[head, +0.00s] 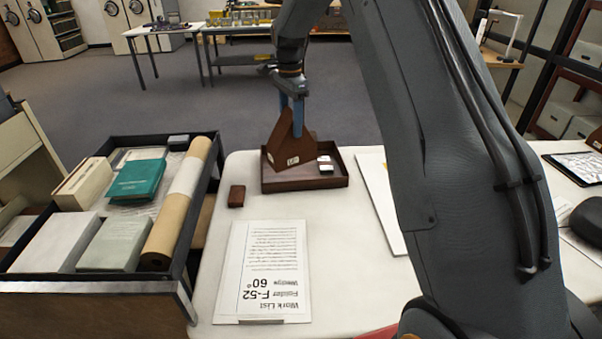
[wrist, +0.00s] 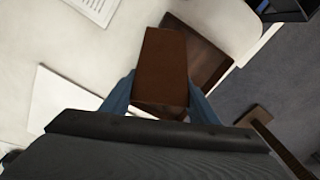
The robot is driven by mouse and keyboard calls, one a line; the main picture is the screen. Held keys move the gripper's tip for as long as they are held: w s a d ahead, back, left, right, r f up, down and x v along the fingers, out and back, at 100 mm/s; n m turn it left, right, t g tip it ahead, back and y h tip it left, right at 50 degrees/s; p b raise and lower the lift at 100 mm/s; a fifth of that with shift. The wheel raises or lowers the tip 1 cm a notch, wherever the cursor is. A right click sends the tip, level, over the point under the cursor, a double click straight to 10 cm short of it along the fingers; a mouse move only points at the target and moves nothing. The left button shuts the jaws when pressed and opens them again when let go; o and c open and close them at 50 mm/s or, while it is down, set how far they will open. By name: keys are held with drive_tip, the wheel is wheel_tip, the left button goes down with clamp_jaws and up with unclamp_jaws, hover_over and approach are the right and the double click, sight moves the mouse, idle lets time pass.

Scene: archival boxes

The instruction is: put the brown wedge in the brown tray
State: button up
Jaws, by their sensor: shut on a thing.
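The brown wedge (head: 285,146) hangs in my gripper (head: 292,108), whose blue fingers are shut on it near its top. It has a small white label on its lower face.
A small brown block (head: 237,196) lies left of the tray. A work list sheet (head: 270,270) lies in front. A cart (head: 110,290) with boxes, a teal book (head: 136,180) and a rolled tube (head: 180,205) stands at the left. A white board (head: 383,200) lies right of the tray.

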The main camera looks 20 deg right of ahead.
drive_tip(key=w+m, duration=0.4)
wheel_tip(320, 180, down, 9)
drive_tip(key=p, duration=0.2)
drive_tip(key=shift+w+m, duration=0.25)
drive_tip(key=shift+m, duration=0.05)
drive_tip(key=shift+a+f, duration=0.1)
drive_tip(key=shift+f, duration=0.1)
drive_tip(key=o, duration=1.3)
